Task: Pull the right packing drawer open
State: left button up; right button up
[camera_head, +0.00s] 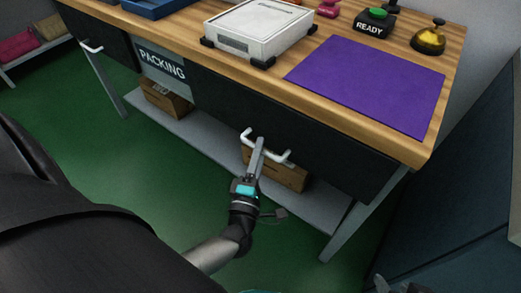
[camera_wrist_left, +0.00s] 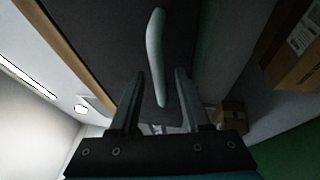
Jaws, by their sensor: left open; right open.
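The right packing drawer (camera_head: 300,135) is a dark front under the wooden bench top, and it looks shut. Its white bar handle (camera_head: 273,155) sticks out from the front. My left gripper (camera_head: 258,146) is at this handle, coming from below. In the left wrist view the gripper (camera_wrist_left: 157,75) is open, and the pale handle (camera_wrist_left: 155,45) runs between its fingers. I cannot tell whether a finger touches it. A dark grey part of my right gripper (camera_head: 400,286) shows at the bottom right edge of the head view, mostly cut off and away from the drawer.
A PACKING sign (camera_head: 162,64) hangs left of the drawer, and another white handle (camera_head: 91,47) is farther left. A purple mat (camera_head: 370,84) and a white case (camera_head: 258,27) lie on top. Green floor is clear in front.

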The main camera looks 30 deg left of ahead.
pick_arm(q)
jog(key=shift+w+a+r, duration=0.15)
jog(key=shift+w+a, duration=0.05)
jog(key=shift+w, duration=0.3)
grip_shut()
dwell(1.2)
